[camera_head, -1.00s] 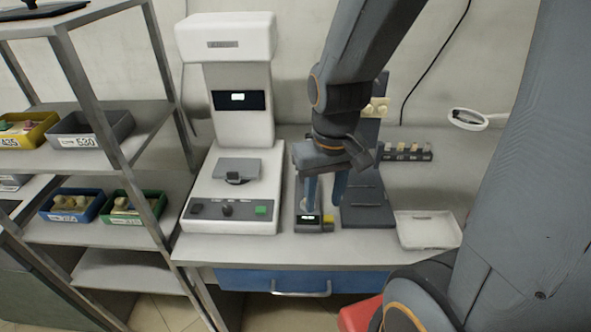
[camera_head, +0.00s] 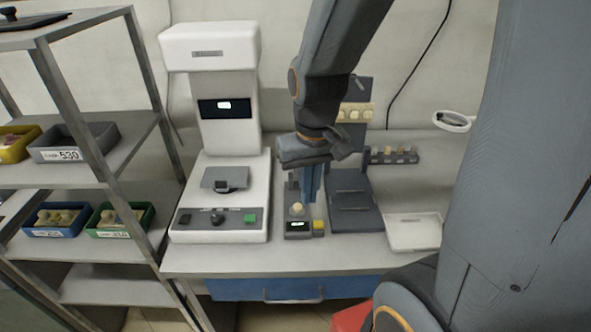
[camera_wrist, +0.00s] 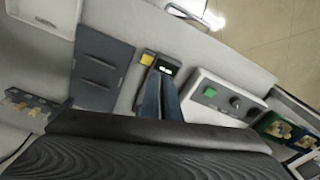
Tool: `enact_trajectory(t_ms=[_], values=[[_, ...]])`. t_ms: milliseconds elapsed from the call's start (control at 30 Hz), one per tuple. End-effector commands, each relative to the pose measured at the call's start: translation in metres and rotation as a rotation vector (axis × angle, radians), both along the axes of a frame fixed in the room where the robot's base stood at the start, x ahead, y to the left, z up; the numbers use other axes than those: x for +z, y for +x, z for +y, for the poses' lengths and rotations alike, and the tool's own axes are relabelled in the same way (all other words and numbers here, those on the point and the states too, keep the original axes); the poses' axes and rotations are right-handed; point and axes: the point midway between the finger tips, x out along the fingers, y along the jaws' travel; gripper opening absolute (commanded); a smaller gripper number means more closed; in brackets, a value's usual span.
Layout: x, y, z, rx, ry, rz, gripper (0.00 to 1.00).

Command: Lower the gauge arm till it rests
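The small dark gauge (camera_head: 297,228) stands on the bench, with a lit display and a yellow button at its front. A round pale blank (camera_head: 297,208) sits on it, below the upright part. The gauge's display (camera_wrist: 165,70) and yellow button (camera_wrist: 147,59) also show in the wrist view. My gripper (camera_head: 313,197) points down just behind and right of the blank, its blue fingers close together. In the wrist view my gripper's fingers (camera_wrist: 161,84) converge beside the display. The gauge arm is not clearly visible; my fingers and wrist cover that area.
A white machine (camera_head: 220,195) stands left of the gauge, and a dark stand (camera_head: 352,205) close to its right. A white tray (camera_head: 413,233) and a rack of small pieces (camera_head: 393,157) lie further right. A shelf with bins (camera_head: 75,143) is at left.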

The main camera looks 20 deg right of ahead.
Motion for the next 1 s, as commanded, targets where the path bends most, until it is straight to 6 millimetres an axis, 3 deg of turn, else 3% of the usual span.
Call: enact_trajectory(t_ms=[200,300,433,600,700,867,1000], values=[[0.058,0.102,-0.015,-0.110,0.005,0.023,0.00],[0.090,0.144,-0.023,-0.167,0.008,0.041,0.00],[0.126,0.185,-0.034,-0.228,0.009,0.059,0.00],[0.155,0.212,-0.042,-0.275,0.011,0.073,0.00],[0.160,0.217,-0.044,-0.287,0.011,0.078,0.00],[0.150,0.217,-0.045,-0.289,0.010,0.082,0.00],[0.127,0.216,-0.044,-0.288,0.010,0.084,0.00]])
